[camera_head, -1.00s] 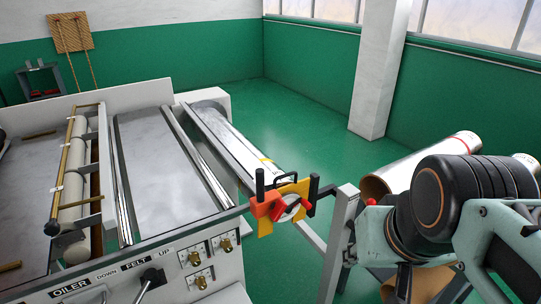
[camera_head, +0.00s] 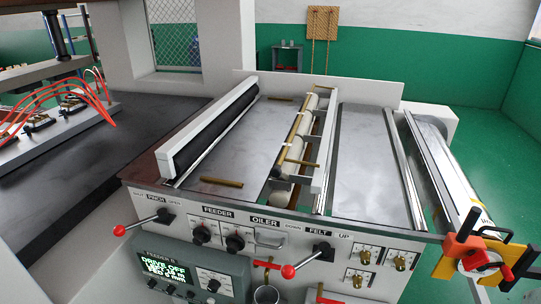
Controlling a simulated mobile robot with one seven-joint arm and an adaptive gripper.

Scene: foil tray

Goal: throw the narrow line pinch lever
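A pinch lever (camera_head: 143,224) shows at the left end of the machine's front panel, under a label reading SHUT PINCH OPEN. It has a black hub (camera_head: 165,216) and a red ball knob (camera_head: 119,230). The lever points left and slightly down, on the SHUT side. Whether this machine is the narrow line cannot be told from the labels in view. My gripper is not in view, and none of my arm shows now.
A grey control box (camera_head: 190,272) juts out below the pinch lever. An orange and yellow clamp (camera_head: 468,245) is at the right. A dark bench (camera_head: 75,180) with red hoses stands left.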

